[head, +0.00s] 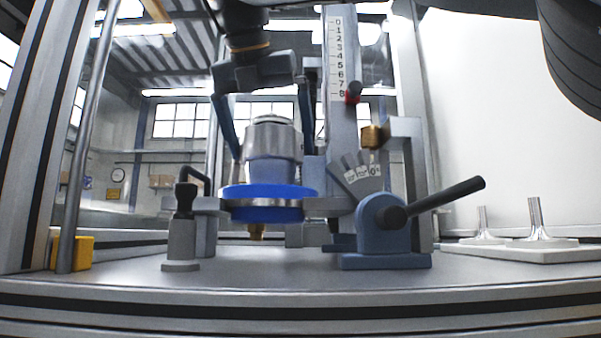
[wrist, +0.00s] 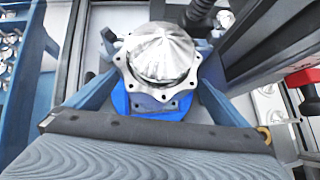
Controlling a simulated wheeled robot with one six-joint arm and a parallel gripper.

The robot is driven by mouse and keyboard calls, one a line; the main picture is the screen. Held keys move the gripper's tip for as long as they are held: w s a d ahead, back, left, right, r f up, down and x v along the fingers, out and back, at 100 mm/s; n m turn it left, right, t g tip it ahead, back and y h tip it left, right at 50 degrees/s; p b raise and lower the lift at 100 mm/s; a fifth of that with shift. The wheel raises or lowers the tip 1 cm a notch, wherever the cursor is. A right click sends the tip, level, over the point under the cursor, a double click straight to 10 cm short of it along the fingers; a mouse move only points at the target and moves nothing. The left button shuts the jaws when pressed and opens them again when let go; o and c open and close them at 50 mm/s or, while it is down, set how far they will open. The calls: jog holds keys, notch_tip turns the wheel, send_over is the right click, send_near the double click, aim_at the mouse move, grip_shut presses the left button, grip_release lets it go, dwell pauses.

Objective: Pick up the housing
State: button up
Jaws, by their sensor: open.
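The housing (head: 273,142) is a silver-grey machined part standing upright in a blue ring fixture (head: 268,192). In the wrist view the housing (wrist: 160,58) shows a domed top and a scalloped flange with holes, over the blue fixture (wrist: 150,108). My gripper (head: 270,150) points down from above, with its blue fingers open on either side of the housing. In the wrist view my gripper (wrist: 156,45) also straddles it. I cannot tell whether either finger touches the housing.
A column with a numbered scale (head: 340,60) stands close behind on the right. A blue lever block (head: 385,225) with a dark handle sits front right, and a grey clamp (head: 182,225) front left. Silver parts on a white plate (head: 540,250) are far right.

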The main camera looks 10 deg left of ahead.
aim_at(272, 113)
jog(key=shift+w+a+f+b, duration=0.25)
jog(key=shift+a+f+b, duration=0.05)
jog(key=shift+f, duration=0.1)
jog(key=b+x, duration=0.2)
jog(key=x, duration=0.1)
jog(key=shift+a+f, duration=0.1)
jog(key=shift+a, duration=0.1)
jog(key=shift+w+f, duration=0.25)
jog(key=shift+w, duration=0.1)
jog(key=shift+c, duration=0.3)
jog(key=c, duration=1.8)
jog(key=shift+d+r, duration=0.1)
jog(key=shift+r, duration=0.1)
jog(key=shift+c, duration=0.2)
jog(key=shift+r, duration=0.1)
notch_tip(272, 113, up, 10)
jog(key=p, duration=0.7)
jog(key=shift+p, duration=0.35)
